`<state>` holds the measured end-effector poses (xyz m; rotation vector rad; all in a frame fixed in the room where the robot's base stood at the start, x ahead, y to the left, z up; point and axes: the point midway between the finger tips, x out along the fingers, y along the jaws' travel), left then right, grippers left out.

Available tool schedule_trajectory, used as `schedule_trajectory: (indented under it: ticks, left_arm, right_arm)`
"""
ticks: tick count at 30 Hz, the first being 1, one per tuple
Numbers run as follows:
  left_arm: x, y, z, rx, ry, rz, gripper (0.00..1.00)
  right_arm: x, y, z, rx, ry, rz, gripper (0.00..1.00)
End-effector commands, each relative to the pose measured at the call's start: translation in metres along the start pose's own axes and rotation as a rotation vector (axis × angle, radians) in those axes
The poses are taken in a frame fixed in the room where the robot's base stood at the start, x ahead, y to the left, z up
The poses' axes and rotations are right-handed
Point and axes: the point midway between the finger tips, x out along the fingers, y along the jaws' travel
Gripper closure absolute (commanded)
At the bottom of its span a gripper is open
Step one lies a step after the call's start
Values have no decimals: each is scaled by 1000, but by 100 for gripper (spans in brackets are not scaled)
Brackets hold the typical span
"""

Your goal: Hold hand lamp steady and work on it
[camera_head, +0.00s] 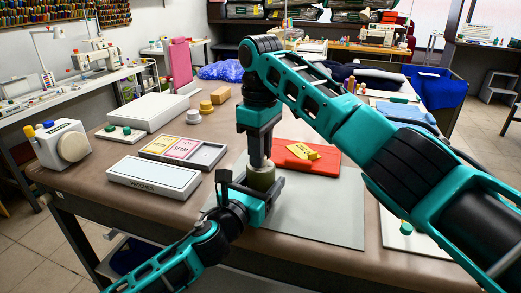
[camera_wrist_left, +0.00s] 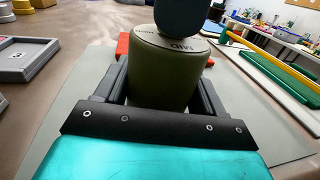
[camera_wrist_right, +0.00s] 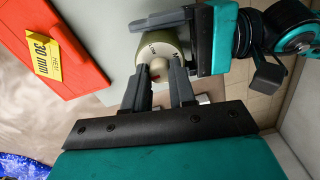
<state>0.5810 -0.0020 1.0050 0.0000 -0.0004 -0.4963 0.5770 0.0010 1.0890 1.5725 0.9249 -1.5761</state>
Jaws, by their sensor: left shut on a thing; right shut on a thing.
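The hand lamp (camera_head: 261,179) is an olive-green cylinder standing upright on the grey mat (camera_head: 318,205). My left gripper (camera_head: 258,192) is shut around its body from the side; the left wrist view shows the olive body (camera_wrist_left: 160,75) between the fingers and lettering on its top face. My right gripper (camera_head: 259,157) reaches down from above and is shut on the lamp's top part. In the right wrist view the lamp's rim (camera_wrist_right: 146,46) surrounds a pale rounded centre with a red mark, between the fingertips. The lamp's lower part is partly hidden by my left gripper.
A red flat case (camera_head: 300,155) with a yellow "30 mm" label lies behind the lamp. A compartment tray (camera_head: 205,155) with coloured cards and a white "Patches" box (camera_head: 150,178) are to the left. The mat's front right is clear.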

Motion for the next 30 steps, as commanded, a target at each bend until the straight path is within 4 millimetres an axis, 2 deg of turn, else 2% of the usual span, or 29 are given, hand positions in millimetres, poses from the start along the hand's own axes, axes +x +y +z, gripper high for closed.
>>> schedule_trajectory:
  ticks: [17,18,25,30]
  left_arm:
    - [0,-1,-2,0,4,-1,60]
    - [0,-1,-2,0,4,-1,60]
    - [0,0,-2,-1,4,-1,60]
    - [0,0,-2,-1,3,-1,60]
  right_arm:
    - [-1,0,-1,-34,3,2,100]
    - [-1,0,-1,-33,3,2,71]
    - [-1,0,0,-32,2,1,49]
    - [0,0,0,-31,1,1,48]
